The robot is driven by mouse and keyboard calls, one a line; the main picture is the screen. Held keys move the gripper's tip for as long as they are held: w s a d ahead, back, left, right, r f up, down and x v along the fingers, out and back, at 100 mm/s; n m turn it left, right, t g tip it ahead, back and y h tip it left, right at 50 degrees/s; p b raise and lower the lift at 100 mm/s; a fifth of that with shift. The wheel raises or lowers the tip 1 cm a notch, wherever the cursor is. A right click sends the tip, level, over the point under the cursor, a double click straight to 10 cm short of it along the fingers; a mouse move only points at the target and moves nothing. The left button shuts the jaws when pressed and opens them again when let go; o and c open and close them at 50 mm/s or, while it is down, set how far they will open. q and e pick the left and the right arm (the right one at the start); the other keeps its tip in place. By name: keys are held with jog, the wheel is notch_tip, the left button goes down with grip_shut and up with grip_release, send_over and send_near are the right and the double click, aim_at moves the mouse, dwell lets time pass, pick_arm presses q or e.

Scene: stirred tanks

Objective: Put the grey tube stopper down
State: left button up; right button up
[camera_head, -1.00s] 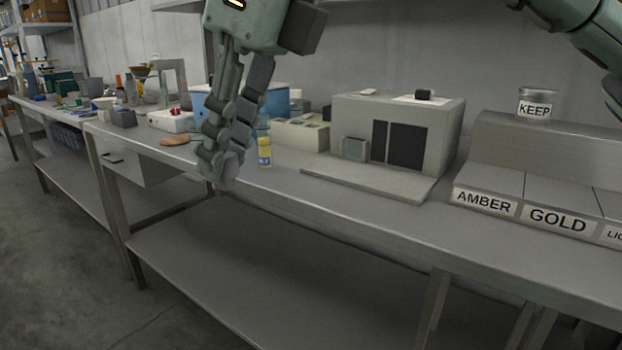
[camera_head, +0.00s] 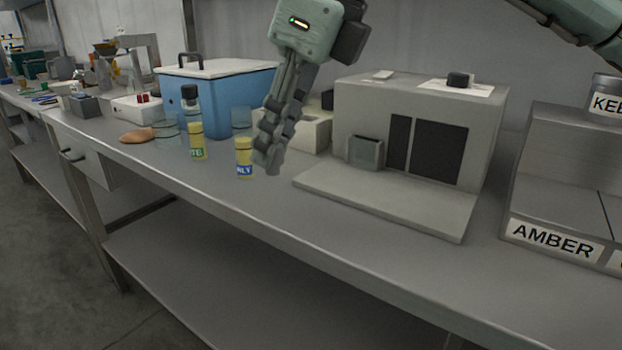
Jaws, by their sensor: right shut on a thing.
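My right gripper (camera_head: 268,160) hangs fingers down over the bench and is shut on the grey tube stopper. The stopper is hard to tell from the grey fingertips around it. Just left of the fingertips stands a yellow tube (camera_head: 244,158) with a blue label. Farther left stands another yellow tube (camera_head: 197,143) with a green label. My left gripper is not in view.
A blue box with a white lid (camera_head: 213,98) stands behind the tubes. A grey machine with a front plate (camera_head: 385,195) stands to the right, then a stepped rack labelled AMBER (camera_head: 553,240). Bare bench top (camera_head: 260,205) lies in front of the tubes.

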jog(key=w+d+f, duration=0.1)
jog(key=w+d, duration=0.1)
jog(key=w+d+f, duration=0.2)
jog(key=shift+d+f, duration=0.1)
jog(key=shift+f, duration=2.25)
jog(key=o, duration=0.7)
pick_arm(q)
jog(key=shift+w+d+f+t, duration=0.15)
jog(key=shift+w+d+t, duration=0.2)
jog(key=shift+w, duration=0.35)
pick_arm(e)
jog(key=shift+r, duration=0.45)
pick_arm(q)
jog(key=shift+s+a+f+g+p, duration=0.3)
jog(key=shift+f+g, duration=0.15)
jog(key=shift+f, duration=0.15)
pick_arm(e)
jog(key=v, duration=1.1)
jog(key=shift+s+d+r, duration=0.15)
jog(key=shift+r, duration=0.05)
